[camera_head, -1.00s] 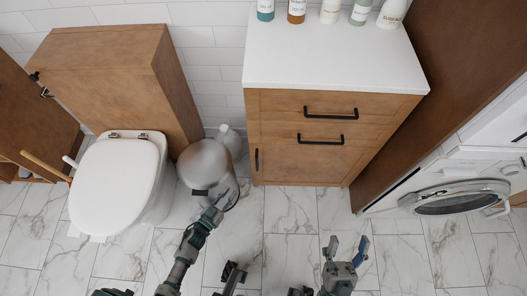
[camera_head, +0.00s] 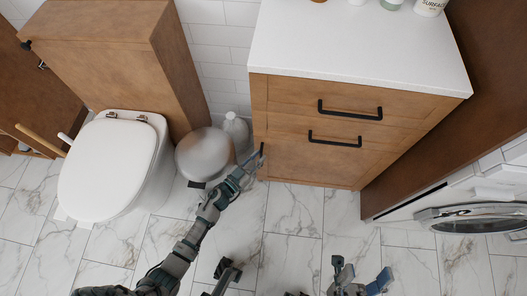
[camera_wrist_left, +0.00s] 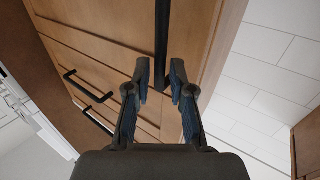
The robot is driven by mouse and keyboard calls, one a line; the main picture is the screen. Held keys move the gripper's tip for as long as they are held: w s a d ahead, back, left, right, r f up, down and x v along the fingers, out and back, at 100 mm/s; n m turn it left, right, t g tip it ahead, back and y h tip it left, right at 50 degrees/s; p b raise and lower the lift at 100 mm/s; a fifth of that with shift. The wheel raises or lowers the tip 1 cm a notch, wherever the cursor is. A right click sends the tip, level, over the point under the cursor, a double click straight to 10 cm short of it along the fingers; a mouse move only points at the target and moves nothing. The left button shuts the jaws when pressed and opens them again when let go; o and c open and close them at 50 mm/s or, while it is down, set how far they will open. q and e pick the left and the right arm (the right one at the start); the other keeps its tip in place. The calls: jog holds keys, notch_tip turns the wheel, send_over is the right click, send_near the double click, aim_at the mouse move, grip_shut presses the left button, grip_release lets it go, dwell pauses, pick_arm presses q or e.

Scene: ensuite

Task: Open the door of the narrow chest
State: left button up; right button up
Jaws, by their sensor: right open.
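The wooden chest (camera_head: 420,112) with a white top stands at the right of centre in the head view. Its narrow door at the left edge of the front looks shut. The door's upright black handle (camera_wrist_left: 162,40) shows clearly in the left wrist view; in the head view my gripper partly hides it. My left gripper (camera_head: 257,163) is at this handle. In the left wrist view its fingers (camera_wrist_left: 160,78) are apart, with the handle's end between them; I cannot tell whether they touch it. My right gripper (camera_head: 362,278) is open and empty above the floor.
Two drawers with black bar handles (camera_head: 350,113) fill the rest of the chest front. A round metal bin (camera_head: 204,155) and a white bottle (camera_head: 236,130) stand close left of the chest. A toilet (camera_head: 110,170) is further left, a washing machine (camera_head: 470,218) right. Marble floor in front is clear.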

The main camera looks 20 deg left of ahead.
pick_arm(q)
jog(key=shift+x, duration=1.05)
jog(key=shift+c, duration=0.2)
grip_shut()
jog(key=shift+s, duration=0.1)
